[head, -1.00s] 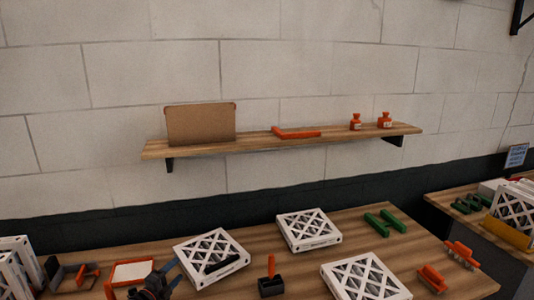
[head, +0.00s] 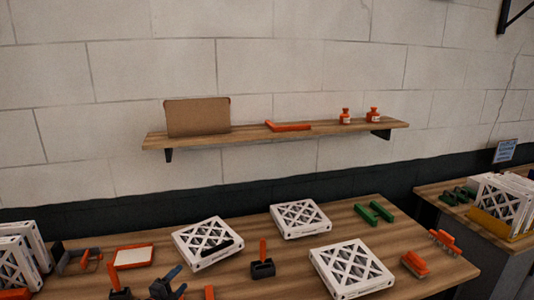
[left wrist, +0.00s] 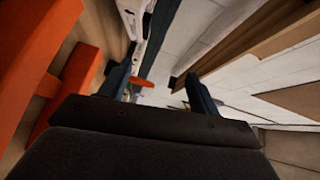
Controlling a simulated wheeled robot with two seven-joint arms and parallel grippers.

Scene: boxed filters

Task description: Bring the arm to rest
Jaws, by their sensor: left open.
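My left gripper (head: 167,285) shows at the bottom of the head view, over the near part of the wooden table, with dark blue fingers. It is open, and nothing shows held in it. In the left wrist view its two fingers (left wrist: 160,88) stand apart, with an orange piece (left wrist: 143,82) visible between them in the distance. Large orange parts (left wrist: 40,70) fill the left of that view, close to the camera. My right gripper is not in view.
White lattice-faced filters (head: 208,243) (head: 300,219) (head: 350,269) lie on the table (head: 240,210). An orange-rimmed tray (head: 132,257) and a black holder (head: 262,268) are near the gripper. A wall shelf (head: 240,138) carries a cardboard box (head: 197,117). A second table (head: 430,196) stands right.

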